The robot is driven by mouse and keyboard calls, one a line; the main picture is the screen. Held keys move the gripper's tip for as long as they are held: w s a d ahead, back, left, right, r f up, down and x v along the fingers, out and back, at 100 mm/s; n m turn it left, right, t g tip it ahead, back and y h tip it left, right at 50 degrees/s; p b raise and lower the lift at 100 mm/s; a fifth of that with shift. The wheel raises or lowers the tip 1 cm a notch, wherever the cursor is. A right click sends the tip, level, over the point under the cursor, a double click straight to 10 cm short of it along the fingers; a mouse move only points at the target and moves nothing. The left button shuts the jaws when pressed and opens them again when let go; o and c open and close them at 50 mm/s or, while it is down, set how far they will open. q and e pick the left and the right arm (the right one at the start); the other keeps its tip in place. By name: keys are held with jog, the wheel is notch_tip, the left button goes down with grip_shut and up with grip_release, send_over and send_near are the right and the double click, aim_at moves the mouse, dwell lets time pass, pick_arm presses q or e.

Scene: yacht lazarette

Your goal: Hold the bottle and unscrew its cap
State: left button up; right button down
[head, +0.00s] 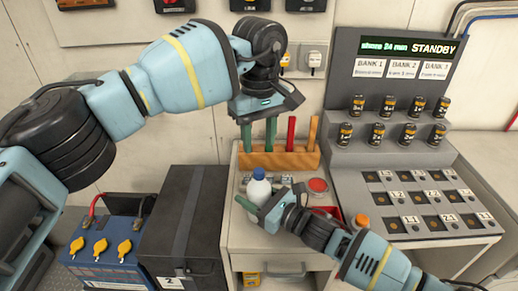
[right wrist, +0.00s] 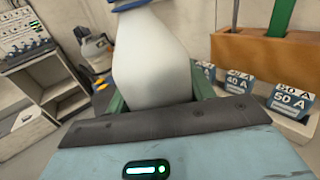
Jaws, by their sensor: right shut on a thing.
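A white bottle (head: 258,190) with a blue cap (head: 258,174) stands upright over the near left part of the grey cabinet top. My right gripper (head: 257,207) is shut on the bottle, with its green fingers on either side of the lower body. In the right wrist view the bottle (right wrist: 155,62) fills the space between the fingers, and only the lower edge of the cap (right wrist: 130,5) shows at the top. My left gripper (head: 258,135) points down, above and behind the bottle. Its two green fingers are apart with nothing visible between them, clear of the cap.
A wooden block (head: 285,159) with a red and a wooden upright piece stands behind the bottle. Blue labelled blocks (right wrist: 238,82) sit nearby. A battery panel (head: 385,130) stands at right. A black case (head: 185,225) and a blue battery (head: 105,240) stand lower left.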

aim_at(259, 171)
pick_arm(q)
jog(key=m, duration=0.4)
jog(key=shift+m, duration=0.4)
jog(key=m, duration=0.5)
jog(key=shift+m, duration=0.3)
jog(key=shift+f, duration=4.05)
jog(key=shift+c, duration=0.2)
